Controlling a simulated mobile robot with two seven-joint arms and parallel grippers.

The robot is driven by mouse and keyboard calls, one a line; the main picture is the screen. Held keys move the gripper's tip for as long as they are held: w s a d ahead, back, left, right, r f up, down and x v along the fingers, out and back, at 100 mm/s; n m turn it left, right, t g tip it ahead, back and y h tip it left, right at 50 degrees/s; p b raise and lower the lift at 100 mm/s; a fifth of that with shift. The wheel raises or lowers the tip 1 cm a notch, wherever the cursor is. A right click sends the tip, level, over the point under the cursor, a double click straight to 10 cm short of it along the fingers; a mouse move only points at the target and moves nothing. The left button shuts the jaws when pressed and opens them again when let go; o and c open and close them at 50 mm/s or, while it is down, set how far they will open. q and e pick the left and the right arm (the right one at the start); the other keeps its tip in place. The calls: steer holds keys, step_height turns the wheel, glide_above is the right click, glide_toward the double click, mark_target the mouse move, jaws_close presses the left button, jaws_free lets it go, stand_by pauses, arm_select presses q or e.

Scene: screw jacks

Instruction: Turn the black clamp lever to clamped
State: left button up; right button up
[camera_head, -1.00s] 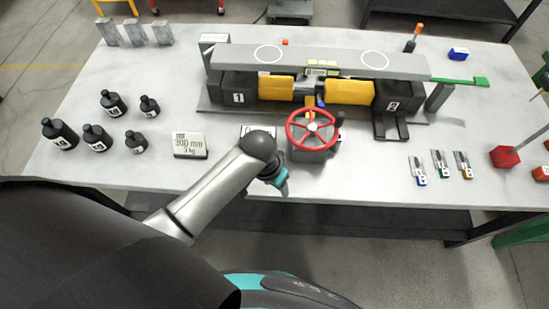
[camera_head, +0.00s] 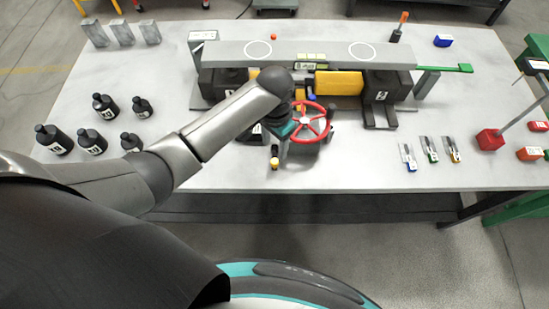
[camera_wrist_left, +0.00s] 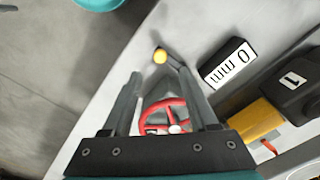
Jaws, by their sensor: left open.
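My left gripper (camera_head: 281,148) reaches down just left of the red handwheel (camera_head: 327,125). In the left wrist view its fingers (camera_wrist_left: 160,74) are apart with nothing held between them. A short dark lever (camera_wrist_left: 174,63) with a yellow ball (camera_wrist_left: 160,56) shows just beyond the fingertips, partly hidden by one finger. The yellow ball also shows in the head view (camera_head: 275,163), below the gripper. I cannot tell whether this is the black clamp lever. The handwheel also shows between the fingers in the wrist view (camera_wrist_left: 143,124). My right gripper is not in view.
The jack fixture with its grey beam (camera_head: 315,54) and yellow blocks (camera_head: 338,83) stands behind the handwheel. Black bottles (camera_head: 92,142) stand left; small tools (camera_head: 430,150) lie right. The table's front edge is close.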

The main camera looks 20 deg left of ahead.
mark_target(274, 161)
arm_select(q)
step_height(274, 161, down, 8)
steer(key=shift+b, duration=0.8)
jaws_close()
stand_by(0.9)
